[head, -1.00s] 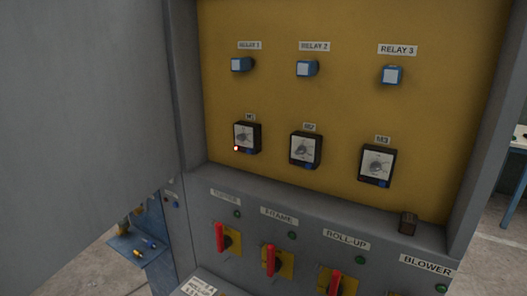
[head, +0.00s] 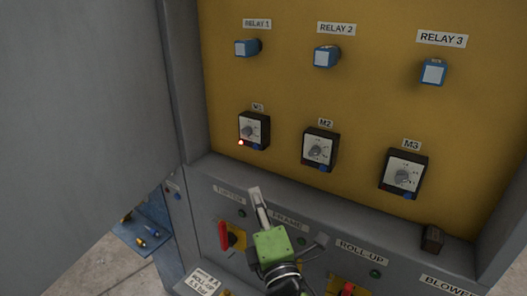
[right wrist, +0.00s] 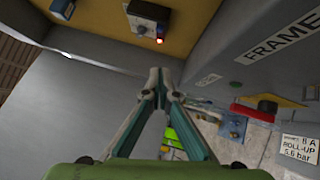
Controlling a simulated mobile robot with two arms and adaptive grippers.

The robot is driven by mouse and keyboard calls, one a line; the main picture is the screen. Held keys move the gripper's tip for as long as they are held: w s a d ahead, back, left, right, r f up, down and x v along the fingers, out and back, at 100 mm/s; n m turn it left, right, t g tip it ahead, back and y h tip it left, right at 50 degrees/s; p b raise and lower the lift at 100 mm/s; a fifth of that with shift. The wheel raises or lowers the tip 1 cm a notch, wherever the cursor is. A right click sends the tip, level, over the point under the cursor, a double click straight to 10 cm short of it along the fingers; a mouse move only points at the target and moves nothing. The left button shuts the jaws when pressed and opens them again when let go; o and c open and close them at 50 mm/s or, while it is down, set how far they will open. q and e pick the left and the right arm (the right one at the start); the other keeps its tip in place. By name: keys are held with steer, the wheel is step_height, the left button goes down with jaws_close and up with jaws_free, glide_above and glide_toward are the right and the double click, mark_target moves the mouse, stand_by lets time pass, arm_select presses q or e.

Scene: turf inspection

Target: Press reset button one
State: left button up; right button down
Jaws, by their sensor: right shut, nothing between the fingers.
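The M1 unit (head: 254,130) is a small dark box with a pale face and a grey dial on the yellow panel. A red light (head: 241,142) glows at its lower left corner, and a small blue button (head: 257,146) shows at its lower edge. My right gripper (head: 255,192) is shut and empty, below M1 and in front of the grey sill. In the right wrist view its fingertips (right wrist: 158,72) meet, and M1 (right wrist: 148,18) with its lit red light (right wrist: 160,41) is beyond them at the top. My left gripper is not in view.
M2 (head: 319,149) and M3 (head: 403,174) sit to the right of M1. Blue relays (head: 326,57) are above. Red switch handles (head: 224,236) stick out from the lower panel. A grey door (head: 80,110) fills the left. A small dark block (head: 432,238) sits on the sill.

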steer(key=p, duration=0.3)
glide_toward(256, 147)
steer(key=w+a, duration=0.3)
steer(key=a, duration=0.2)
steer(key=w+d+p, duration=0.1)
steer(key=w+p, duration=0.1)
steer(key=shift+w+d+r, duration=0.3)
steer(key=shift+d, duration=0.1)
steer(key=shift+w+d, duration=0.35)
